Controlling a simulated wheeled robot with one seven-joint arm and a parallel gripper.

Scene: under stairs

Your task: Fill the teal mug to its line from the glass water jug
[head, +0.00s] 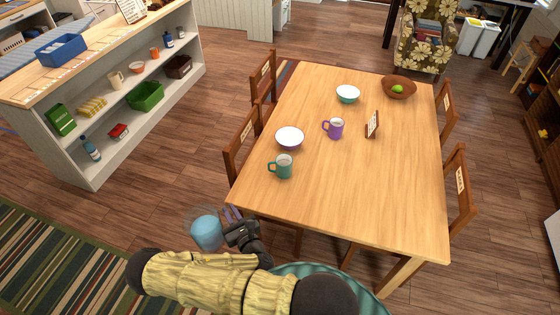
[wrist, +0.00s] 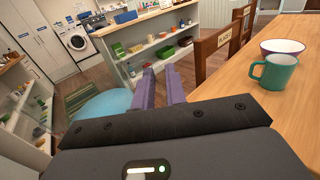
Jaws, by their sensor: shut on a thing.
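The teal mug (head: 284,170) stands upright near the front-left edge of the wooden table, handle to the left. It also shows in the wrist view (wrist: 278,74). Its line cannot be made out, and its fill level is unclear. My gripper (head: 232,214) is shut on the glass water jug (head: 207,232), which holds blue water. The jug is off the table's front-left corner, over the floor, left of and nearer than the mug, and looks roughly upright. In the wrist view, the jug's blue water (wrist: 104,106) shows left of my purple fingers (wrist: 160,88).
On the table (head: 330,205), a white-and-purple bowl (head: 289,138) stands just behind the mug. A purple mug (head: 335,129), a small sign (head: 372,124), a teal bowl (head: 347,94) and a wooden bowl (head: 398,88) stand farther back. Chairs (head: 240,140) line the sides. The table's front is clear.

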